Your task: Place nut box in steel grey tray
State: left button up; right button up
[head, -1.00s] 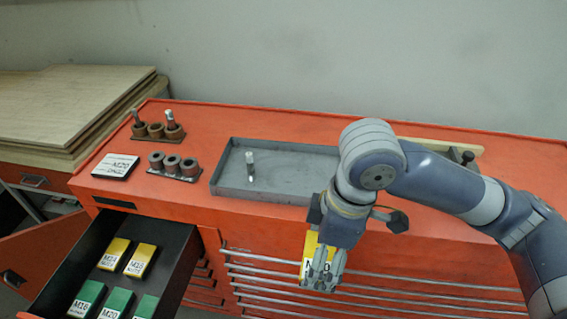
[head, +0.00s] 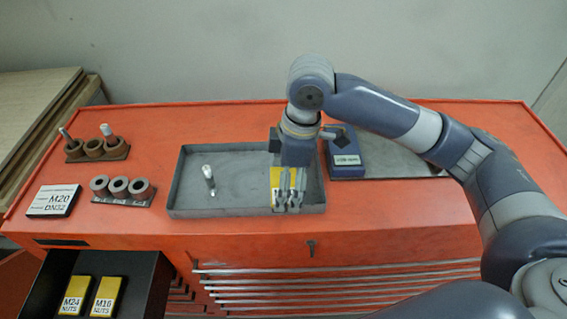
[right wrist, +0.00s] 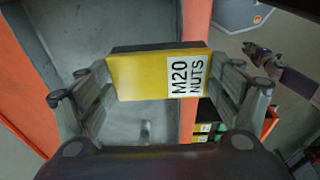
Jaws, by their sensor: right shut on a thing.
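The nut box (head: 275,181) is yellow with a dark edge, and its white label reads M20 NUTS in the right wrist view (right wrist: 135,78). My right gripper (head: 289,203) is shut on it, one finger on each side. The steel grey tray (head: 192,212) is a shallow rectangular tray on the orange cabinet top. The gripper and box are over its right part. I cannot tell whether the box touches the tray floor. A small upright metal pin (head: 209,178) stands in the tray's left part.
Left of the tray are racks with grey rings (head: 118,186) and brown rings (head: 94,149), and an M20 DN32 plate (head: 54,200). A blue case (head: 345,158) stands right of the tray. An open drawer (head: 143,290) below holds yellow nut boxes.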

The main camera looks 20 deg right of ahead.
jog(key=w, duration=0.1)
jog(key=w+d, duration=0.1)
jog(key=w, duration=0.2)
jog(key=shift+w+d+f+p, duration=0.15)
jog(key=shift+w+d+p, duration=0.1)
jog(key=shift+p, duration=0.15)
jog(key=shift+w+d+f, duration=0.1)
jog(key=shift+w+d, duration=0.15)
jog(key=shift+w, duration=0.35)
jog(key=shift+w+d+f, duration=0.1)
jog(key=shift+w+d, duration=0.1)
jog(key=shift+w, duration=0.4)
jog(key=shift+f+p, duration=0.25)
jog(key=shift+p, duration=0.15)
notch_tip(320, 180, down, 2)
jog(key=shift+f+p, duration=0.1)
jog(key=shift+p, duration=0.35)
jog(key=shift+f, duration=0.35)
pick_arm(q)
jog(key=shift+w+a+r, duration=0.1)
jog(key=shift+w+r, duration=0.2)
jog(key=shift+r, duration=0.5)
jog(key=shift+w+r, duration=0.3)
jog(key=shift+r, duration=0.45)
pick_arm(e)
jog(key=shift+f, duration=0.15)
jog(key=o, duration=1.3)
jog(key=shift+f, duration=0.1)
pick_arm(q)
jog(key=shift+w, duration=0.1)
